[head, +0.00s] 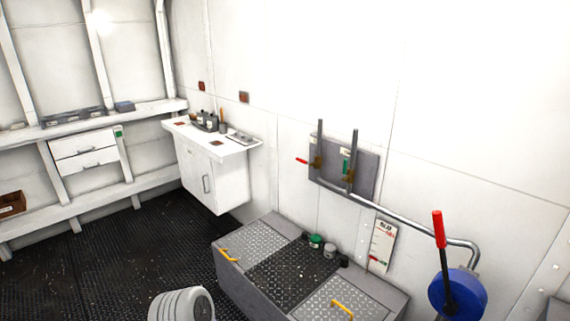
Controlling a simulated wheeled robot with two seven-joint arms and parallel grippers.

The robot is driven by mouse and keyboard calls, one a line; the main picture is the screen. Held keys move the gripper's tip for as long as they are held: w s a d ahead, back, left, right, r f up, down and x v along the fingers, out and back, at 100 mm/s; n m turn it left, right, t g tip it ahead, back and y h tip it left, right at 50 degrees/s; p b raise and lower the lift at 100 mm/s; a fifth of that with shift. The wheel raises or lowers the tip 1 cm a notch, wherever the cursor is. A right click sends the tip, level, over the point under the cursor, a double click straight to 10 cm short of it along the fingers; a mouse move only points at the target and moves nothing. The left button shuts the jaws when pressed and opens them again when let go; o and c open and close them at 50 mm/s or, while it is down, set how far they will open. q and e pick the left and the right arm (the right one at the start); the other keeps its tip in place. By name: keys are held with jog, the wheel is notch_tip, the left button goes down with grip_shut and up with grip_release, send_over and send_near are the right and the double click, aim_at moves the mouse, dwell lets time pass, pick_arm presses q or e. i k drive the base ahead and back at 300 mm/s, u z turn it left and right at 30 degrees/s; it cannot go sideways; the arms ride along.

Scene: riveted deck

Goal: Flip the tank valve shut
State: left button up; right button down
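A grey panel (369,172) on the white wall carries two upright grey pipes with brass-coloured valve bodies. The left valve (316,163) has a red handle (301,160) sticking out sideways to the left. The right valve (349,175) has a green handle (346,164) standing about upright along its pipe. Small labels sit by both valves, too small to read, so I cannot tell which is the tank valve.
A bent pipe (418,230) runs from the panel to a blue pump (457,296) with a red-gripped lever (439,229). A low grey bench (240,286) with yellow handles stands below the panel. A white cabinet (211,177) is left. Dark floor (110,255) is clear.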

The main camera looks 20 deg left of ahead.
aim_at(344, 177)
jog(key=u, duration=0.35)
jog(key=i, duration=1.2)
jog(key=z, duration=0.4)
